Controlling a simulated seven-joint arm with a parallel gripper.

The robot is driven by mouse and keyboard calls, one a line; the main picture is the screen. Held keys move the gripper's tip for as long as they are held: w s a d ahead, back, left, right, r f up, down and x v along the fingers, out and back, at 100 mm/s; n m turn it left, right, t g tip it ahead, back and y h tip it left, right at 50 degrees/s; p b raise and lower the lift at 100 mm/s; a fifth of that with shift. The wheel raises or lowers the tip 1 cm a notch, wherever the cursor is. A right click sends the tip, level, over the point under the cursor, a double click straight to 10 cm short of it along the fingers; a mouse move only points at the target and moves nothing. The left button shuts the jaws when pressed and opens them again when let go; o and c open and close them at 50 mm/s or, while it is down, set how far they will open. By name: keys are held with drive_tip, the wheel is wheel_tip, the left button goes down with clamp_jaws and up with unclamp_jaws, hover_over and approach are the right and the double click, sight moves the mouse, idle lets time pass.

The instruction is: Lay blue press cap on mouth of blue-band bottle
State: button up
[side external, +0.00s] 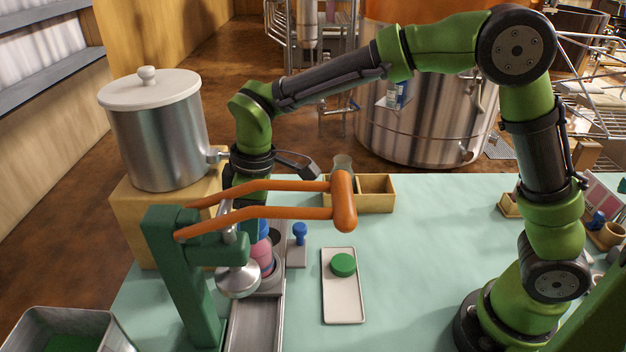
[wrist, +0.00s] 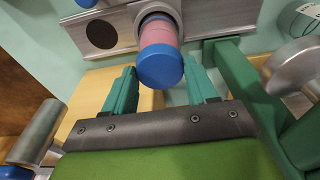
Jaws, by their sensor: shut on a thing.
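The blue press cap (wrist: 160,68) sits between the two teal fingers of my gripper (wrist: 160,66) in the wrist view. My gripper is shut on it. The cap is in line with the pink blue-band bottle (wrist: 157,32), over its mouth end; I cannot tell whether they touch. In the side view the bottle (side external: 262,254) stands upright by the green press, with the blue cap (side external: 263,229) at its top. The press arm and orange handle partly hide my gripper, and its fingertips are not clear there.
The green press (side external: 176,270) with its orange handle (side external: 343,200) stands close around my gripper. A blue-knobbed piece (side external: 300,235) stands just right of the bottle. A white tray (side external: 341,303) bears a green cap (side external: 343,264). A wooden box (side external: 376,192) stands behind. The table's right-middle is clear.

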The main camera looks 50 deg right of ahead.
drive_tip(key=shift+f, duration=0.35)
idle(0.4)
drive_tip(key=o, duration=1.1)
wheel_tip(320, 180, up, 23)
drive_tip(key=s+d, duration=0.1)
drive_tip(key=shift+s+d+f, duration=0.15)
drive_tip(key=shift+s+d, duration=0.05)
drive_tip(key=shift+d, duration=0.05)
